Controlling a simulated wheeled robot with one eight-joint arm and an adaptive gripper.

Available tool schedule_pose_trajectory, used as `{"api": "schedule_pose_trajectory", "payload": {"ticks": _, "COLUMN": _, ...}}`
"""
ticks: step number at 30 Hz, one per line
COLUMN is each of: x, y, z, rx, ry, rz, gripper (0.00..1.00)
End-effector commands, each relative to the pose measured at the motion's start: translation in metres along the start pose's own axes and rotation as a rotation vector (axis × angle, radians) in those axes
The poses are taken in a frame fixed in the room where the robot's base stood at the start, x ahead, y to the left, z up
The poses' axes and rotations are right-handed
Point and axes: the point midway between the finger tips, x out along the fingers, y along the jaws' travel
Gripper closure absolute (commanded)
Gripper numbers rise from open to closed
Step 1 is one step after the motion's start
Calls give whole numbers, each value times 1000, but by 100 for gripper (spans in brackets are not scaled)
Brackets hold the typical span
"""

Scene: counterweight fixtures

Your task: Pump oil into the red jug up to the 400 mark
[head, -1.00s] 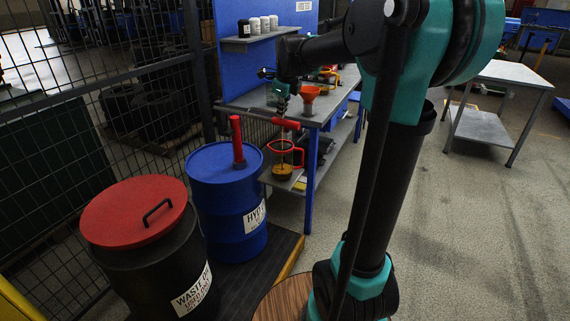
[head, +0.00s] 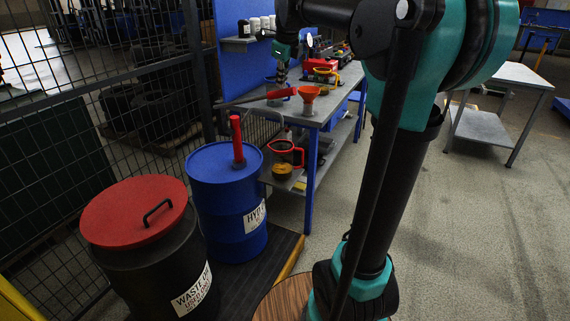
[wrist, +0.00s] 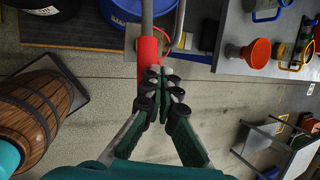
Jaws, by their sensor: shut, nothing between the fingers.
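The red jug (head: 298,157) stands beside the bench leg, below the pump lever, with amber oil (head: 283,170) showing low in it. Its marks are too small to read. The blue drum (head: 205,195) carries an upright red pump part (head: 236,135). A grey lever with a red grip (head: 281,93) sticks out above the jug; the grip also shows in the wrist view (wrist: 148,55). My gripper (head: 281,78) is just above the red grip. In the wrist view, my gripper (wrist: 161,85) has its fingers together and empty, at the near end of the grip.
A black waste drum with a red lid (head: 125,205) stands left of the blue drum. The bench (head: 318,113) holds an orange funnel (head: 309,93) and a yellow-handled jug (head: 325,72). A wooden barrel (wrist: 30,115) stands nearby. A mesh fence (head: 60,120) borders the left; open floor lies right.

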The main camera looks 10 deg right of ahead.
Motion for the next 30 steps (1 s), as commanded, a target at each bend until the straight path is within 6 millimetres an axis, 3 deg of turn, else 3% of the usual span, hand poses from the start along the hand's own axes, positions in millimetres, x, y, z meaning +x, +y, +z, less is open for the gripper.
{"api": "schedule_pose_trajectory", "payload": {"ticks": 13, "x": 4, "y": 1, "z": -1, "rx": 0, "ry": 0, "rz": 0, "gripper": 100}}
{"api": "schedule_pose_trajectory", "payload": {"ticks": 30, "x": 68, "y": 23, "z": -22, "rx": 0, "ry": 0, "rz": 0, "gripper": 100}}
